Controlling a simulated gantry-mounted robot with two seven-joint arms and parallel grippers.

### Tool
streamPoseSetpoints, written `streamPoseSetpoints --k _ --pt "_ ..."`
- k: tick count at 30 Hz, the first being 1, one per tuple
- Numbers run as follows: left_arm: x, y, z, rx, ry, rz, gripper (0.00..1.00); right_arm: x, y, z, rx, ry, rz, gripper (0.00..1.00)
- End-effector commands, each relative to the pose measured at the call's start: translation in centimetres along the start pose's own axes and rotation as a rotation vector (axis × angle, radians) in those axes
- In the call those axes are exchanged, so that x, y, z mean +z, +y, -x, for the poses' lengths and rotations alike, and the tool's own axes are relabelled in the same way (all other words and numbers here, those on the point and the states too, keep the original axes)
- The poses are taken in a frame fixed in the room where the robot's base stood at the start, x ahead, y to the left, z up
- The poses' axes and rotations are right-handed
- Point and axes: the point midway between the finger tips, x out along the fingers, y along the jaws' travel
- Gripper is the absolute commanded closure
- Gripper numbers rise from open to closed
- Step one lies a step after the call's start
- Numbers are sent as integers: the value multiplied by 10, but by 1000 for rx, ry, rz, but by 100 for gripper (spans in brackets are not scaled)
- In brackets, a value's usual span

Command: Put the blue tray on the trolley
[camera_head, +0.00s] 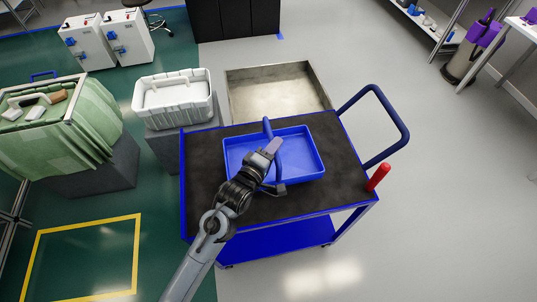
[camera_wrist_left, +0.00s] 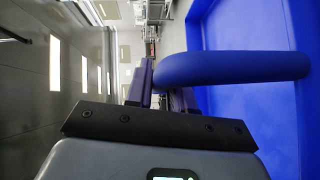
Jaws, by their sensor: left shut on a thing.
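The blue tray (camera_head: 306,152) is a shallow rectangular tray with an arched handle (camera_head: 267,128). It lies level over the black top (camera_head: 205,165) of the blue trolley. I cannot tell whether it rests on the top or hangs just above it. My left gripper (camera_head: 272,147) is shut on the tray's handle, and its purple fingers show against the tray. In the left wrist view the handle (camera_wrist_left: 235,67) reaches from the fingers (camera_wrist_left: 165,95) across to the tray (camera_wrist_left: 245,120). My right gripper is in neither view.
The trolley has a blue push handle (camera_head: 405,132) and a red upright grip (camera_head: 378,177) at its right. An open metal bin (camera_head: 232,98) stands behind it. A white crate (camera_head: 172,118) and a green-draped bin (camera_head: 85,140) stand left. Grey floor is clear at right.

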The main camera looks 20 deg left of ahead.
Motion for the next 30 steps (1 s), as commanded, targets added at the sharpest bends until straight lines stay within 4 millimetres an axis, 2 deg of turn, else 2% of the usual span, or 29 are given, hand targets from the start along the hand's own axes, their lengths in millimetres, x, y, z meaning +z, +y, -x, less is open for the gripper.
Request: streamPoseSetpoints --k 3,9,13,21,28,29,30 --pt "-13 -10 -8 5 1 -3 100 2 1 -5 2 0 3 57" --pt "-21 -16 -12 4 0 0 100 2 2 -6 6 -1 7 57" --pt "-20 -23 -13 3 -1 -1 100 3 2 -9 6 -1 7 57" --pt "-16 -54 -16 2 0 0 100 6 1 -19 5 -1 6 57" --pt "-16 -55 -17 3 1 1 100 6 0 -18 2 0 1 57" --pt "-15 -56 -16 0 0 1 73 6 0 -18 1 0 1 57" --pt "-15 -56 -16 0 0 1 67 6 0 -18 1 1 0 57"
